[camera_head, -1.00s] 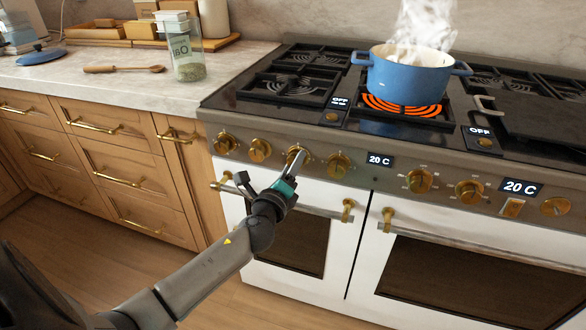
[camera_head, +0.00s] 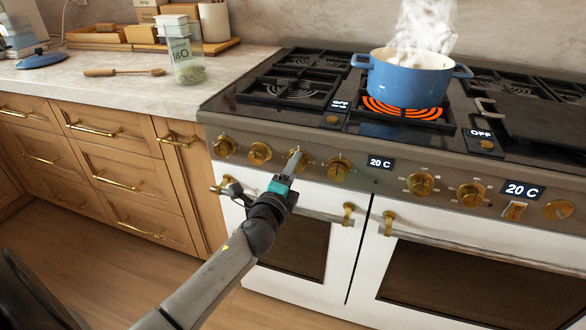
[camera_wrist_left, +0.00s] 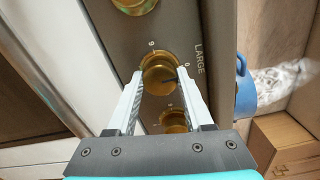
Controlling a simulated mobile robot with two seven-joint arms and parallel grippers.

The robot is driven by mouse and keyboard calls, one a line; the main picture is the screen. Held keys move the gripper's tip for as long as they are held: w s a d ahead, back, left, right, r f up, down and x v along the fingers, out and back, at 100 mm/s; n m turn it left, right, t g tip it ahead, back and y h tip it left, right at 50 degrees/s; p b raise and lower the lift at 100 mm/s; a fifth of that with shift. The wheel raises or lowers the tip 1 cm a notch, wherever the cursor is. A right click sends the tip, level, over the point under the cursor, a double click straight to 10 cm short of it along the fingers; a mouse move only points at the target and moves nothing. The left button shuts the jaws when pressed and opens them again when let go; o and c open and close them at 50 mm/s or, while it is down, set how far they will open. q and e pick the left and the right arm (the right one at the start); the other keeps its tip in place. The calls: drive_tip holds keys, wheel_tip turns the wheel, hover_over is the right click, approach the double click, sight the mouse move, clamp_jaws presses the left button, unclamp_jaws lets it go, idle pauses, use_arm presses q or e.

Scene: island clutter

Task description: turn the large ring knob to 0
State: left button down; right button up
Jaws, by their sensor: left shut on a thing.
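The large ring knob (camera_head: 305,160) is a round brass knob on the front panel of the stove, third from the left. In the left wrist view the knob (camera_wrist_left: 160,82) sits beside the word LARGE, with a 0 at its upper right and another digit at its upper left. My left gripper (camera_head: 293,163) reaches it from the front. In the wrist view the left gripper's fingers (camera_wrist_left: 160,73) are on either side of the knob, shut on it. A dark mark shows on the knob's face near the right finger. My right gripper is not in view.
A blue pot (camera_head: 411,78) steams on a glowing orange ring (camera_head: 378,106). Other brass knobs (camera_head: 339,167) stand close on both sides. Oven handles (camera_head: 335,217) run below.

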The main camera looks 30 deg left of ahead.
use_arm(q)
drive_tip(key=shift+c, duration=1.5)
unclamp_jaws()
drive_tip(key=v, duration=1.5)
drive_tip(key=shift+p, duration=0.3)
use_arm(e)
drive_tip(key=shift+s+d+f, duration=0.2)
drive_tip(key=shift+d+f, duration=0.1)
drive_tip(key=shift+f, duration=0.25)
use_arm(q)
drive_tip(key=shift+s+d, duration=0.1)
drive_tip(key=shift+d, duration=0.05)
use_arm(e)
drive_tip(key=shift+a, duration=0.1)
